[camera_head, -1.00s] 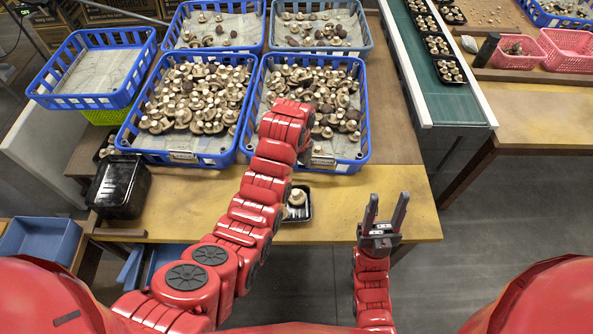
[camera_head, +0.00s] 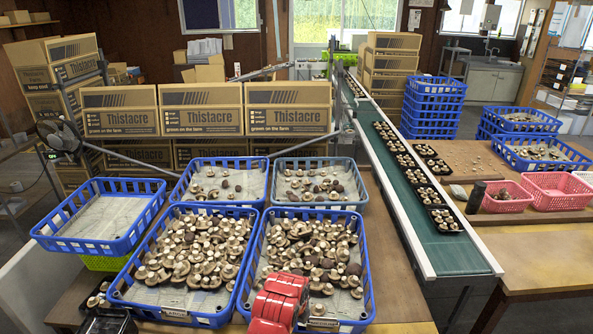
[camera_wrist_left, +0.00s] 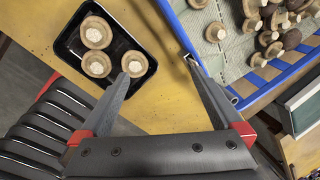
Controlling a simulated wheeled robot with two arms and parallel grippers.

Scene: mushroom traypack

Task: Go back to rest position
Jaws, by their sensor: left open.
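My left arm's red end (camera_head: 279,302) shows at the bottom of the head view, over the near rim of the right front blue basket (camera_head: 366,290). Its fingers are hidden there. In the left wrist view my left gripper (camera_wrist_left: 168,85) is open and empty, with its fingers spread wide. A black tray (camera_wrist_left: 142,85) with mushrooms (camera_wrist_left: 96,33) in it lies on the wooden table (camera_wrist_left: 168,112) by the left finger. The right finger is near a blue basket's edge (camera_wrist_left: 184,45); I cannot tell whether they touch. My right gripper is not in the head view.
A left front blue basket (camera_head: 113,295) also holds mushrooms. Behind are two more blue baskets with few mushrooms and an empty one (camera_head: 60,243) at the left. A green conveyor (camera_head: 447,252) with black trays runs along the right. Cardboard boxes (camera_head: 201,109) stand behind.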

